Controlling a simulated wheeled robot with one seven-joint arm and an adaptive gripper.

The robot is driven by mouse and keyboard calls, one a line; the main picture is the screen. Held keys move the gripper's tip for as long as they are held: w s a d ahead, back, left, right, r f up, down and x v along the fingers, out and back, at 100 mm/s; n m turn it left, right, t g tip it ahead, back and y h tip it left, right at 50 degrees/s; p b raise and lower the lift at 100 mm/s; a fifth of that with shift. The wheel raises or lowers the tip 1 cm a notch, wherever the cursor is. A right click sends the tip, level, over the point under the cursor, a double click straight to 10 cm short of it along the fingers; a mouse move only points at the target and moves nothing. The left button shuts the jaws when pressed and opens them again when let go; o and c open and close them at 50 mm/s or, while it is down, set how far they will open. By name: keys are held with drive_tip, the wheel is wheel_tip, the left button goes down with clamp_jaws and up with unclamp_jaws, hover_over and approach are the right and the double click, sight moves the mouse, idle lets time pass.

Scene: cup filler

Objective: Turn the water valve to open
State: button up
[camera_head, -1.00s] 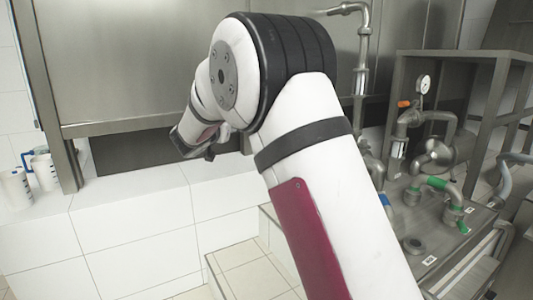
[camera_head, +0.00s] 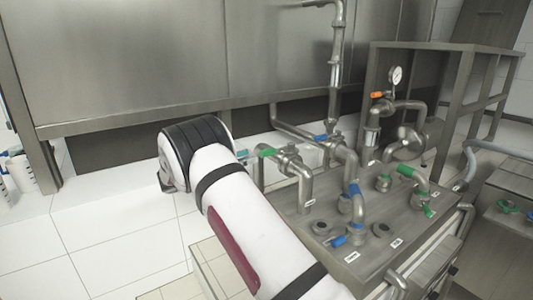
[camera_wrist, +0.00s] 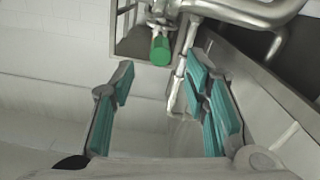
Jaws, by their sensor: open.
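The metal pipe station (camera_head: 420,222) carries several valves with coloured handles, and I cannot tell which is the water valve. A green handle (camera_head: 267,152) sits on a bent pipe at its left, just right of my arm. Blue handles (camera_head: 354,189) and more green ones (camera_head: 406,170) stand further right. In the wrist view my gripper (camera_wrist: 161,78) is open and empty, its teal-padded fingers spread apart. A green handle (camera_wrist: 160,51) under a metal pipe shows ahead between the fingertips, apparently not touched.
A pressure gauge (camera_head: 396,75) and an orange handle (camera_head: 377,95) are at the back of the station. White jugs (camera_head: 19,172) stand at the far left. A grey hose (camera_head: 500,150) runs at the right. White tiled surface is free left of my arm.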

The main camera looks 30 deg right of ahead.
sight(261, 155)
drive_tip(key=d, duration=0.8)
drive_tip(key=shift+w+p, duration=0.15)
drive_tip(key=shift+p, duration=0.2)
clamp_jaws()
